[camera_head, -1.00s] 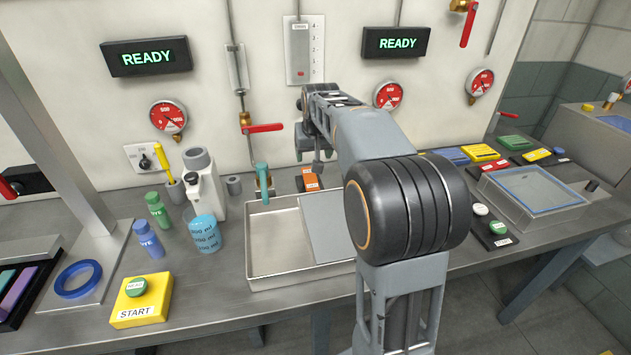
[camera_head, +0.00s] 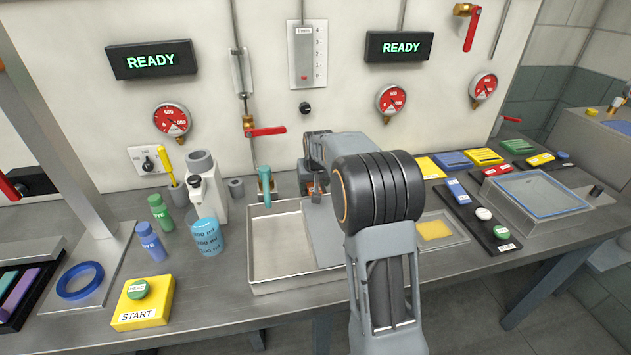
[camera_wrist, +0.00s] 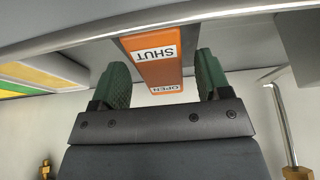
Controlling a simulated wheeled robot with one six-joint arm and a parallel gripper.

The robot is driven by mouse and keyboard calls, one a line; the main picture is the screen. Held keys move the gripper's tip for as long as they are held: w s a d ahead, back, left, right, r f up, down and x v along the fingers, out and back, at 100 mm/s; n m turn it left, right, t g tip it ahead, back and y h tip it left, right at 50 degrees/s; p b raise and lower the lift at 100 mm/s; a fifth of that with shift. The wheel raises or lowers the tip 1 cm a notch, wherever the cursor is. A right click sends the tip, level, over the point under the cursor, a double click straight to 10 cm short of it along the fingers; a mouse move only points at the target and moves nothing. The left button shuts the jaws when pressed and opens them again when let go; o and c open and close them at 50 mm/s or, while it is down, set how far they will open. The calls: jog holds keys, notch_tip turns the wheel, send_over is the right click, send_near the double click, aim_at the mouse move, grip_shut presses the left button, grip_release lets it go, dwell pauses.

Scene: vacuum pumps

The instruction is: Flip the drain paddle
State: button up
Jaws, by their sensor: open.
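An orange paddle block (camera_wrist: 158,60) with white SHUT and OPEN labels, upside down in the wrist view, fills the space between my gripper's fingers. My gripper (camera_wrist: 160,78) is open, with one green ridged finger on each side of the block. A gap shows on both sides, so the fingers do not appear closed on it. In the head view, my arm covers most of this spot behind the metal tray (camera_head: 262,287), and the fingers cannot be made out clearly.
A teal-handled valve (camera_head: 265,183) stands just left of my gripper. A red-handled wall valve (camera_head: 265,131) is above it. A blue beaker (camera_head: 207,237) and a white pump (camera_head: 203,190) stand left of the tray. A yellow sponge (camera_head: 435,229) lies right of my arm.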

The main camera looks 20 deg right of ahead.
jog(key=shift+c, duration=0.4)
jog(key=c, duration=0.8)
jog(key=shift+w+r+p, duration=0.1)
jog(key=shift+r+p, duration=0.2)
jog(key=shift+p, duration=0.65)
jog(key=shift+c, duration=0.2)
jog(key=g+p, duration=0.1)
jog(key=p, duration=0.2)
jog(key=shift+w+r+g, duration=0.15)
jog(key=shift+r+g, duration=0.05)
jog(key=shift+g, duration=0.2)
jog(key=g+p, duration=0.2)
jog(key=p, duration=0.2)
jog(key=shift+w+f+y+p, duration=0.1)
jog(key=shift+w+y+p, duration=0.05)
jog(key=shift+y+p, duration=0.25)
jog(key=shift+w+d+f+g+p, duration=0.1)
jog(key=shift+f+g+p, duration=0.25)
jog(key=shift+g+p, duration=0.3)
jog(key=o, duration=0.9)
